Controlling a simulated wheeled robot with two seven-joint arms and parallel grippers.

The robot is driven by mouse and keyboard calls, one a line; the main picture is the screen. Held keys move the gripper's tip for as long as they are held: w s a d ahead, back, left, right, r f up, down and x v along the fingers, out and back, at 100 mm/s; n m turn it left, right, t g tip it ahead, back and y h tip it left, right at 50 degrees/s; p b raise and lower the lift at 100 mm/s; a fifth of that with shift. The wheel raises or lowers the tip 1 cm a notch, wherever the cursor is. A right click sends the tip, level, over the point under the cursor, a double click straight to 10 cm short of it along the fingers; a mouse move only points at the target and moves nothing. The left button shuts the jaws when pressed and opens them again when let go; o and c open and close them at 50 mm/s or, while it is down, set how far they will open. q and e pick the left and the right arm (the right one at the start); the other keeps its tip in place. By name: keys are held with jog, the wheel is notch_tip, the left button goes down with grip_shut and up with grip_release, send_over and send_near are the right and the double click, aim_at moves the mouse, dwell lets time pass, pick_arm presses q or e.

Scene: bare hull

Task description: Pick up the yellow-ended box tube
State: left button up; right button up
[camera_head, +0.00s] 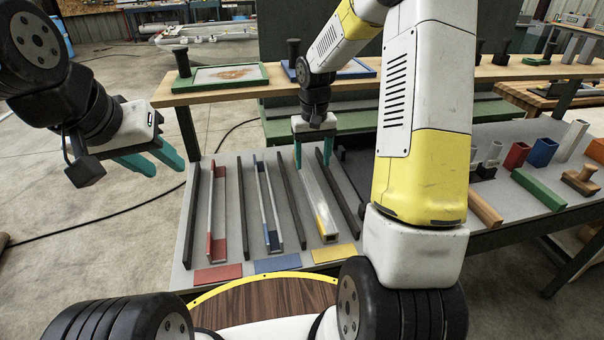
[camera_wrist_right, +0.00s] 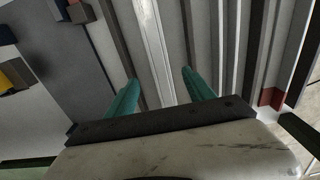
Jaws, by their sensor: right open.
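The yellow-ended box tube (camera_head: 318,205) is a long pale grey bar lying lengthwise in the third slot of the grey table, its yellow end nearest me. My right gripper (camera_head: 311,152) is at the tube's far part, pointing down, with teal fingers apart. In the right wrist view the tube (camera_wrist_right: 153,45) runs between the open fingers (camera_wrist_right: 160,78), with a gap on each side. The head view does not show clearly how far above the tube the fingertips are. My left gripper (camera_head: 166,166) is open and empty, off the table's left side.
A red-ended tube (camera_head: 219,205) and a blue-ended tube (camera_head: 268,205) lie in slots to the left, between dark rails. Red, blue and yellow (camera_head: 334,254) plates mark the near edge. Several coloured blocks and tubes stand on the right of the table, partly behind my right arm.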

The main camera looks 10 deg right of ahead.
aim_at(312, 183)
jog(key=shift+w+f, duration=0.2)
jog(key=shift+f, duration=0.35)
jog(key=shift+w+f, duration=0.15)
jog(key=shift+f, duration=0.35)
notch_tip(312, 183, down, 8)
jog(key=shift+r, duration=0.25)
grip_shut()
